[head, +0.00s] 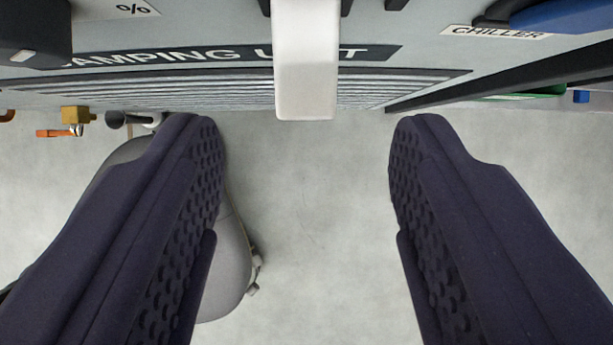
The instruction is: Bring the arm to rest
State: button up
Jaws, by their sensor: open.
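My gripper (306,150) is open and empty, its two dark, dimpled fingers spread wide apart over the grey floor. A white handle or lever (305,70) hangs from the top of the picture, in line with the gap between the fingertips. The lever's lower end is a little above the fingertips in the picture, and neither finger appears to touch it.
A grey panel labelled "...AMPING UNIT" (230,54) with a slotted grille (240,88) spans the top. A "CHILLER" label (495,32) and a blue part (565,15) are at upper right. Brass and orange fittings (75,116) are at left. Bare floor (310,250) lies between the fingers.

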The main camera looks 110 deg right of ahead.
jog(key=shift+p+v, duration=0.55)
jog(key=shift+v, duration=0.95)
